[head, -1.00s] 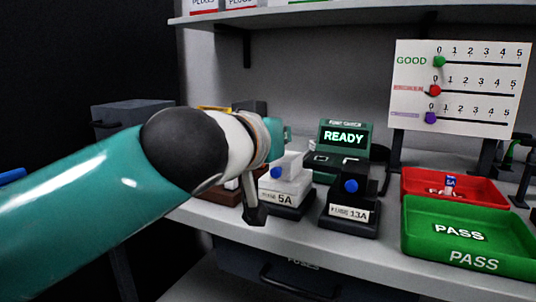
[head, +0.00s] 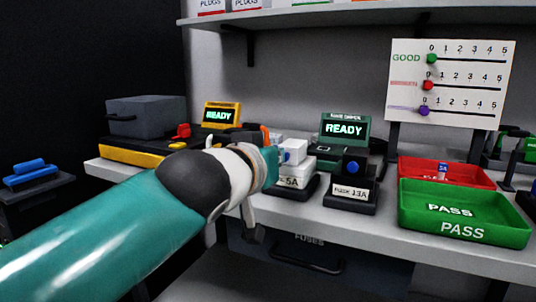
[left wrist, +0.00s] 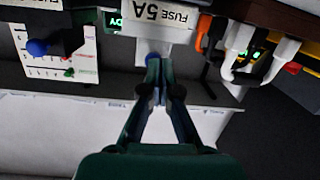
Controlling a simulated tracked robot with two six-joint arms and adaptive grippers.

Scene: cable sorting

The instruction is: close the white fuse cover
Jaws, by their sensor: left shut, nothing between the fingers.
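The white fuse box labelled 5A (head: 291,183) stands on the bench, left of a black fuse box. Its white upper part (head: 297,150) carries a blue knob (head: 287,157). I cannot tell how far the cover is open. My left arm reaches in from the left, and its wrist hides the box's left part and the fingers in the head view. In the left wrist view my left gripper (left wrist: 155,62) is shut and empty, with its tips at the blue knob, below the label (left wrist: 160,14). Contact is unclear. My right gripper is not in view.
The black fuse box 13A (head: 350,192) stands just right. Behind it is a green tester (head: 344,130) reading READY. The red tray (head: 480,172) and green PASS tray (head: 410,215) stand further right. A yellow tester (head: 222,112) and grey case (head: 146,116) are at left.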

